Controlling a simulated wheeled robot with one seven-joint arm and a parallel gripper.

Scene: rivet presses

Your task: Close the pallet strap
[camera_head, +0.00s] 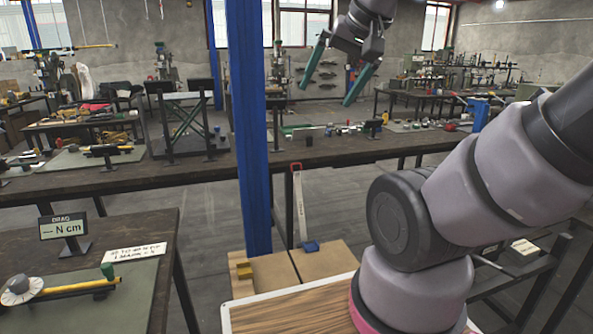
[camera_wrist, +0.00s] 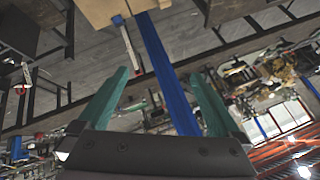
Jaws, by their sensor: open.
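A pale strap (camera_head: 300,208) with lettering stands up over cardboard boxes (camera_head: 270,275). Its upper end carries a red piece (camera_head: 296,167), and its lower end is near a blue piece (camera_head: 311,246) on the boxes. A yellow piece (camera_head: 244,269) sits on the left box. In the wrist view the strap (camera_wrist: 127,42) shows at the top, its red end near the left fingertip; I cannot tell the depth between them. My gripper (camera_head: 325,95) has teal fingers spread apart and empty, high above the benches. It also shows in the wrist view (camera_wrist: 158,72).
A tall blue post (camera_head: 247,130) stands behind the boxes, left of the strap. A long dark bench (camera_head: 345,150) with tools crosses behind. A nearer table (camera_head: 140,245) at left holds a "DRAG" display (camera_head: 63,226) and a yellow-handled tool (camera_head: 75,287). Open floor lies between.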

